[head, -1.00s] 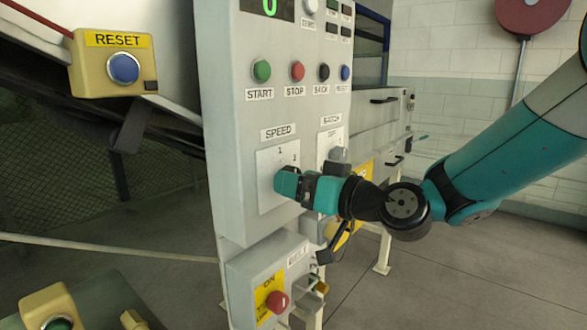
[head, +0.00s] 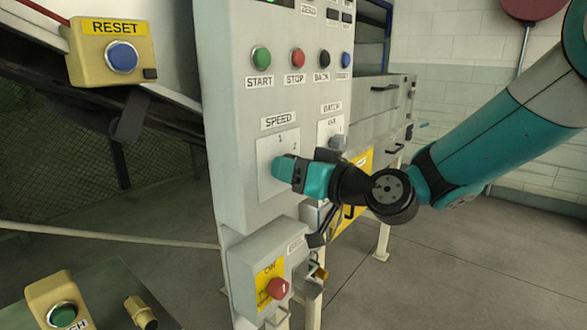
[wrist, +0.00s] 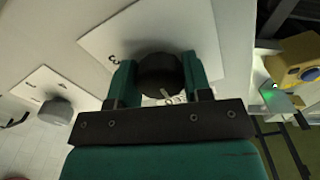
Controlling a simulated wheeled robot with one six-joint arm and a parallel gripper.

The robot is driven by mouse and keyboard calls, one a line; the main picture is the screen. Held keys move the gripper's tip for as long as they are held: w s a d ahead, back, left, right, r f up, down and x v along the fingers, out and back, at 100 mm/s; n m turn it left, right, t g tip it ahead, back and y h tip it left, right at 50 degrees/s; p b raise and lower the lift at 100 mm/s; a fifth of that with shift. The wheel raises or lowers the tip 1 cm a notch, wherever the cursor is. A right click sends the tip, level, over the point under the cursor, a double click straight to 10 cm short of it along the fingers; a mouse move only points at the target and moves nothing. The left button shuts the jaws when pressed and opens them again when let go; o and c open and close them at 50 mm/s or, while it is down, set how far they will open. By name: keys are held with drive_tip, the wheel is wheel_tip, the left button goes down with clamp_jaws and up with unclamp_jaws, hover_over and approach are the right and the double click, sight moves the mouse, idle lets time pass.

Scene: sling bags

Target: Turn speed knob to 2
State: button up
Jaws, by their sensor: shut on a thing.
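The speed knob is a dark round knob (wrist: 158,72) on a white plate under the SPEED label (head: 278,120). In the wrist view a small pale mark shows on its rim, between my fingers. My gripper (head: 283,170) reaches the plate (head: 268,192) from the right, and its teal fingers hide the knob in the head view. In the wrist view my gripper (wrist: 159,82) has one finger on each side of the knob, shut on it. The numbers 1 and 2 show above my fingers in the head view. I cannot tell which number the knob points to.
The grey batch knob (head: 338,142) sits close to the right of my gripper. The green START button (head: 261,57) and red STOP button (head: 298,58) are above. A red knob (head: 277,288) on a yellow plate is below. Open floor lies at the right.

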drive_tip(key=m, duration=0.6)
drive_tip(key=shift+p, duration=0.35)
drive_tip(key=m+p, duration=0.2)
drive_tip(key=m, duration=0.3)
drive_tip(key=shift+s, duration=0.1)
drive_tip(key=shift+m, duration=0.4)
drive_tip(key=o, duration=0.9)
